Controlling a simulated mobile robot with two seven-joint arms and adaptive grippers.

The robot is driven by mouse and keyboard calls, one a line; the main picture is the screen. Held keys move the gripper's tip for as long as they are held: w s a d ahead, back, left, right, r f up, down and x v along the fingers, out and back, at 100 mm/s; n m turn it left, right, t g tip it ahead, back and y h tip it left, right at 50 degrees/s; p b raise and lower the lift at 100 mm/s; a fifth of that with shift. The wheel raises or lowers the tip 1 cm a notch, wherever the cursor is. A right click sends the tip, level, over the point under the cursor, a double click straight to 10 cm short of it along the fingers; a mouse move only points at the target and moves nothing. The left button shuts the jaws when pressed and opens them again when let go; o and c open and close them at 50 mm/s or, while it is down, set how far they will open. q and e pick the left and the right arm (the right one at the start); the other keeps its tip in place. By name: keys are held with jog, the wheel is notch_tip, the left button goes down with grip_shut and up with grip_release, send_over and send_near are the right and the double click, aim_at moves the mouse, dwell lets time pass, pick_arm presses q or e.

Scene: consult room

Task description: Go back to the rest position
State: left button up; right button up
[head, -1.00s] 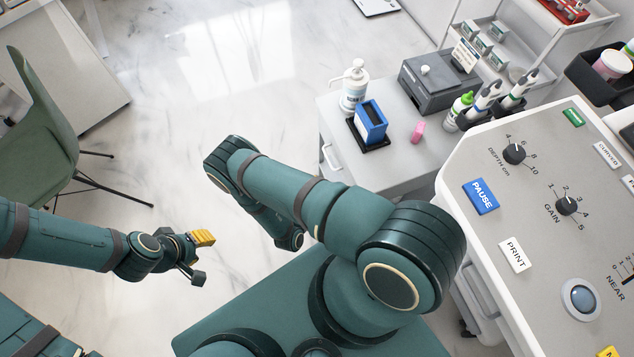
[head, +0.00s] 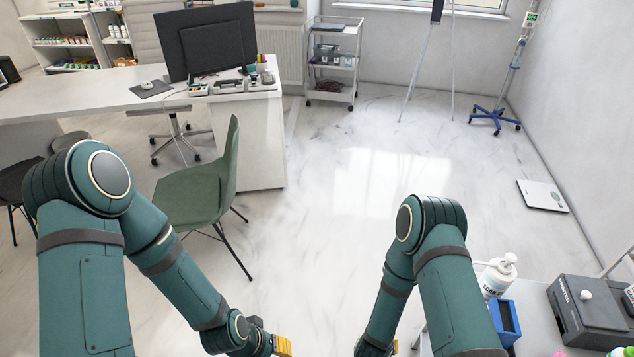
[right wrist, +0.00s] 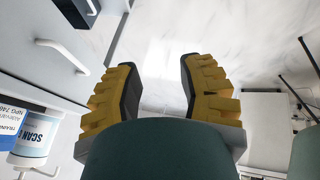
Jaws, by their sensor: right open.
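My right gripper (right wrist: 158,82) is open in the right wrist view, its two yellow-padded fingers wide apart with only floor between them. In the head view the right arm reaches down to the bottom edge and its gripper is almost wholly out of the picture. My left arm comes in from the left and bends down toward the bottom middle. A yellow fingertip of my left gripper (head: 279,345) shows at the bottom edge; the rest is cut off, so its opening cannot be told.
A counter (head: 536,325) with a pump bottle (head: 497,277), a blue device (head: 505,320) and a grey box (head: 590,315) stands right of my right arm. A green chair (head: 195,190) and a desk (head: 250,130) are at left. Marble floor (head: 340,220) lies clear ahead.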

jog(key=s+a+r+g+y, duration=0.1)
jog(key=s+a+r+y, duration=0.2)
jog(key=r, duration=0.4)
jog(key=s+a+r+g+y, duration=0.1)
jog(key=s+a+r+y, duration=0.3)
jog(key=r, duration=0.3)
jog(key=shift+a+m+g, duration=0.3)
jog(key=shift+m+g, duration=0.1)
